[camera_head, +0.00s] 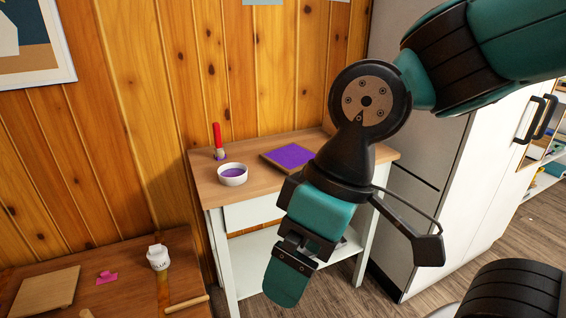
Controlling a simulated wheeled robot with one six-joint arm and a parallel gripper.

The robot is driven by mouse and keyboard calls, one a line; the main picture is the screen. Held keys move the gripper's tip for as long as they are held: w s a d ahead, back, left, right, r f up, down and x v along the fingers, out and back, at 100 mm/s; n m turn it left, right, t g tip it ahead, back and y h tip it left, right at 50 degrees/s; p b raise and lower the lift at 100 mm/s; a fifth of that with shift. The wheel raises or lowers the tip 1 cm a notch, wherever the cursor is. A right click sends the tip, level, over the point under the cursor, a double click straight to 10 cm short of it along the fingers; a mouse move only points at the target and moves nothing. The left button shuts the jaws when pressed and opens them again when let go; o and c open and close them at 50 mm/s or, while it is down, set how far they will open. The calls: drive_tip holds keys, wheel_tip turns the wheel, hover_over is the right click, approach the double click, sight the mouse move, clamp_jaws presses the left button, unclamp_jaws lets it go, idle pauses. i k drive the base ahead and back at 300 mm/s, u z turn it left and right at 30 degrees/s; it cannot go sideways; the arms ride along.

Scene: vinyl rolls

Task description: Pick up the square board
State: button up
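A flat square board with a purple top and wooden edges (290,156) lies on the wooden top of a small white table. My arm partly covers the view just to its right. A second flat board of plain light wood (45,291) lies on a lower brown table at the bottom left. My gripper (285,283) points down in front of the white table, apart from both boards. It is seen from the side, and its finger opening is hidden. I see nothing held in it.
A white bowl with purple contents (232,175) and a red-handled brush (217,141) stand left of the purple board. The white table's (246,193) front edge is clear. The brown table (120,290) holds a white glue bottle (158,257), a pink piece (106,278) and a wooden rod (186,304).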

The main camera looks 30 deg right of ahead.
sight(290, 158)
drive_tip(key=u, duration=0.15)
drive_tip(key=i, duration=0.55)
drive_tip(key=z, duration=0.6)
drive_tip(key=i, duration=0.45)
drive_tip(key=z, duration=0.15)
